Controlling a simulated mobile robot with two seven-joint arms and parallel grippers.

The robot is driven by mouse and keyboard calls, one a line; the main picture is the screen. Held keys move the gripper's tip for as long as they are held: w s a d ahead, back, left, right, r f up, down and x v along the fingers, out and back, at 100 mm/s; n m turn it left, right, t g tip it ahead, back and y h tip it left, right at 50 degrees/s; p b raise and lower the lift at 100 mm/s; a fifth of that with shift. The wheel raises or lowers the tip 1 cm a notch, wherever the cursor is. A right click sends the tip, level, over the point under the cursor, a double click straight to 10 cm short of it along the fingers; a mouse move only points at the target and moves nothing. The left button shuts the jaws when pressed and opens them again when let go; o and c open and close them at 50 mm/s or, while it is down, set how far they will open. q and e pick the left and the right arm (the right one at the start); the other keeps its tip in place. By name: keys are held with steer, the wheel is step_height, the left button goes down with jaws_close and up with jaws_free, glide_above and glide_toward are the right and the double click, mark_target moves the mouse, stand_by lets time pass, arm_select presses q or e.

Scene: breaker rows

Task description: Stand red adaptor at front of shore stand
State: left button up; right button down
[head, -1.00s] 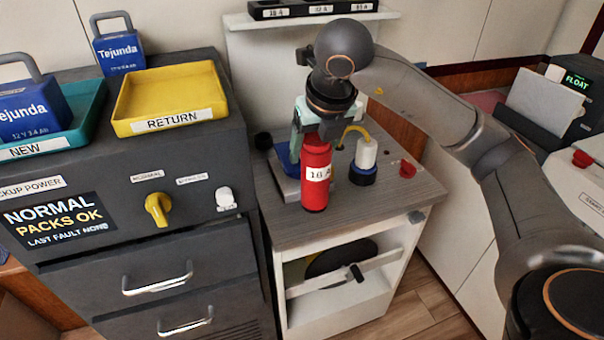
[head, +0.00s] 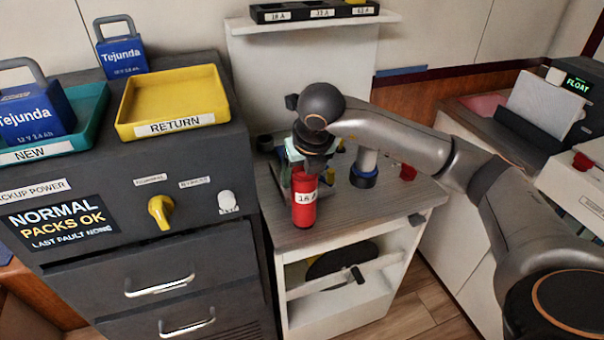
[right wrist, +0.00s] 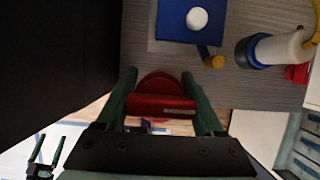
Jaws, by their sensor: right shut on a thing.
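The red adaptor (head: 305,206), a cylinder with a white "16 A" label, is upright in my right gripper (head: 304,170). The right wrist view shows the red adaptor (right wrist: 160,92) between the two green fingers of my right gripper (right wrist: 158,80). The adaptor is over the front part of the wood-topped shore stand (head: 340,232); I cannot tell whether its base touches the top. My left gripper is outside the head view, but small in the lower left of the right wrist view (right wrist: 47,150), fingers apart and empty.
A white-and-blue plug (head: 364,170) and a red piece (head: 408,172) are on the stand, right of the adaptor. A blue block (right wrist: 188,20) lies behind it. The dark cabinet (head: 245,215) borders the stand on the left. The front right of the top is clear.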

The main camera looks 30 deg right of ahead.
steer(key=shift+f, duration=0.15)
jaws_free()
steer(key=shift+r, duration=0.2)
steer(key=v, duration=1.2)
steer(key=shift+s, duration=0.15)
steer(key=shift+f, duration=0.1)
